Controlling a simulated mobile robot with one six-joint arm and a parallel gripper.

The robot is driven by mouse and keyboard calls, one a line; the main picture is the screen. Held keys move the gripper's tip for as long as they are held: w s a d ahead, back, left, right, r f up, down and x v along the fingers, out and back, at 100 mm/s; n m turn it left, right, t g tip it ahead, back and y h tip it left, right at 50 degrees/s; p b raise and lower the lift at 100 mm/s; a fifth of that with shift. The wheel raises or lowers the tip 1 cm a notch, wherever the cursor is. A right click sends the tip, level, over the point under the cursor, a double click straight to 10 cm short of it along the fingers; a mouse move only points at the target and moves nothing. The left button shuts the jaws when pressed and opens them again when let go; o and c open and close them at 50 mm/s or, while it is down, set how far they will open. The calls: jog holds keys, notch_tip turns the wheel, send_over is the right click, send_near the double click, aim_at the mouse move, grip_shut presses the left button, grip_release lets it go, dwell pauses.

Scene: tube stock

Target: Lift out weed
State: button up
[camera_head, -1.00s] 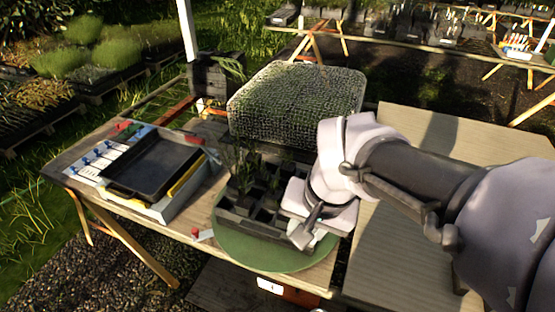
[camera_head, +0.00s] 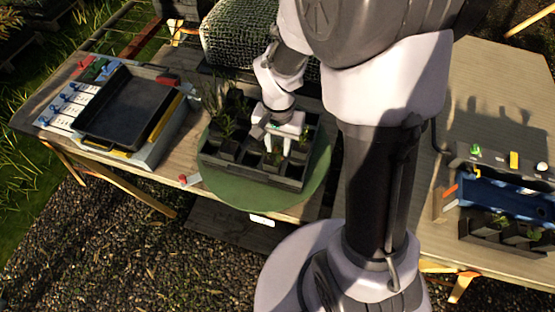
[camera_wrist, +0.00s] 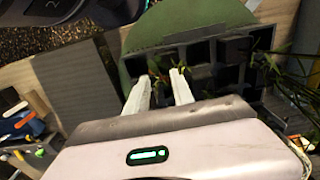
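The dark cell tray (camera_head: 245,172) stands on a green round board (camera_head: 250,193). Green seedlings (camera_head: 222,110) fill its left cells, and several other cells look empty or hold only soil. My gripper (camera_head: 277,152) points down over the middle-right of the tray, its two pale fingers apart. In the wrist view the open fingertips (camera_wrist: 163,72) are close to a cell with a small green and reddish plant (camera_wrist: 153,66) behind them. I cannot tell whether this is the weed, or whether the fingers touch it. Taller plants (camera_wrist: 268,62) show at the right there.
A black shallow tray (camera_head: 125,110) on a pale frame with blue knobs stands at the left. A mesh-covered block (camera_head: 235,45) is behind the cell tray. A blue container (camera_head: 505,197) and dark pots with plants (camera_head: 500,230) are at the right.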

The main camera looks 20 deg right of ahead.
aim_at(278, 152)
notch_tip(278, 152, down, 3)
jog(key=shift+f+b, duration=0.1)
jog(key=shift+b, duration=0.2)
grip_shut()
